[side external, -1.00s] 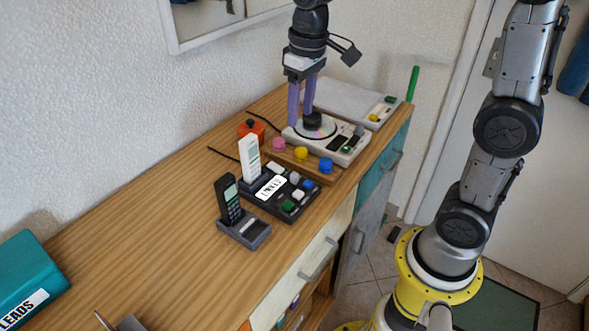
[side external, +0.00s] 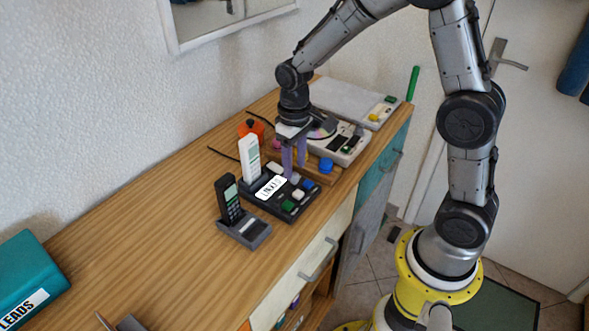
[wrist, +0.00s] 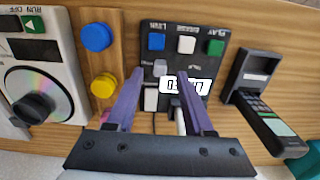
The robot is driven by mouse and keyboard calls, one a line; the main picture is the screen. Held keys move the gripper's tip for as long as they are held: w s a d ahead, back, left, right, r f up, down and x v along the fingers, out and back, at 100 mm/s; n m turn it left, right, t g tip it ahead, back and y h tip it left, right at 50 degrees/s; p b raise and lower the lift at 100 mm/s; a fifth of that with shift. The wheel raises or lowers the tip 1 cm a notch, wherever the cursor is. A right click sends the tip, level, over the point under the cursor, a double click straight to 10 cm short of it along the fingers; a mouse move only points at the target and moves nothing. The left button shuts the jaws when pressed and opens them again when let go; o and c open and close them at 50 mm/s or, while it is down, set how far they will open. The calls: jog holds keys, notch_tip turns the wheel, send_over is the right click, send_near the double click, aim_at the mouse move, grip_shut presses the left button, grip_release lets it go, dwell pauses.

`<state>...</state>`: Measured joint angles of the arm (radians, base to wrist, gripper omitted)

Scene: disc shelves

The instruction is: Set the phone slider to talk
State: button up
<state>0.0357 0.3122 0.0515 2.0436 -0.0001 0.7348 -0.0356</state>
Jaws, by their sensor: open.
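A black phone base (side external: 262,203) stands on the desk, with a white handset (side external: 249,160) upright in it and a white display (side external: 270,187). In the wrist view, the base (wrist: 203,27) carries blue, white and green buttons along one edge. A small grey knob (wrist: 160,68) sits farther in, beside small lettering too blurred to read surely. I cannot tell for certain that this knob is the slider. My gripper (side external: 294,170) is open, fingers pointing down over the back right part of the base. In the wrist view, the grey knob shows between the purple fingertips (wrist: 160,76); contact is unclear.
A wooden block with pink, yellow and blue knobs (side external: 326,165) stands close behind, then a disc player (side external: 350,152). A dark phone (side external: 229,198) in a grey cradle (side external: 246,232) stands nearer. The left part of the desk (side external: 130,230) is mostly clear.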

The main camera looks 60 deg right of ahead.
aim_at(294, 178)
jog(key=shift+f, duration=1.15)
grip_shut()
dwell(0.6)
